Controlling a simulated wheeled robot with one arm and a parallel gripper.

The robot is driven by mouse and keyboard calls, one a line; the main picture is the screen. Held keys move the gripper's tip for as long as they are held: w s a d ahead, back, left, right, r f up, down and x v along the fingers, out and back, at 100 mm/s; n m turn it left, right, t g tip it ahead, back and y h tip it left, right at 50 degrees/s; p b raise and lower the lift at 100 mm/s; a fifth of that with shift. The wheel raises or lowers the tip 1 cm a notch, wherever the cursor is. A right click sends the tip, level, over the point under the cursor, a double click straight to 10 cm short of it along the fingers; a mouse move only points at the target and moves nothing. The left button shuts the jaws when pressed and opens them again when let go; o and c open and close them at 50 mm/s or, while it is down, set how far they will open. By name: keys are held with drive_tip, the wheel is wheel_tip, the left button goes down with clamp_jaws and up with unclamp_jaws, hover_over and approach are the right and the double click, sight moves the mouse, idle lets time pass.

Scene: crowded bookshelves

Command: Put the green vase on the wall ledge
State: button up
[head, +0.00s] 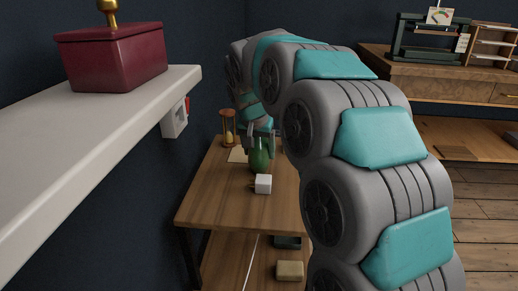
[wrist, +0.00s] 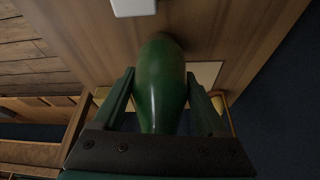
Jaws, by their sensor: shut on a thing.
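The green vase (head: 260,154) is at the wooden side table in the head view. My gripper (head: 260,137) reaches down over it from above and is shut on its upper part. In the wrist view the vase (wrist: 160,85) sits between the two dark green fingers of my gripper (wrist: 162,100). I cannot tell whether its base touches the tabletop. The white wall ledge (head: 90,140) runs along the left of the head view, nearer and higher than the table.
A dark red box (head: 112,58) with a gold knob stands on the ledge's far part; its near part is bare. On the wooden table (head: 215,195) are an hourglass (head: 228,128) and a white cube (head: 263,184) close to the vase. A desk (head: 440,75) stands at right.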

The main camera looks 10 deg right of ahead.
drive_tip(key=shift+f, duration=0.15)
drive_tip(key=o, duration=1.6)
drive_tip(key=v, duration=1.2)
drive_tip(key=shift+s+a+b, duration=0.1)
drive_tip(key=shift+b, duration=0.3)
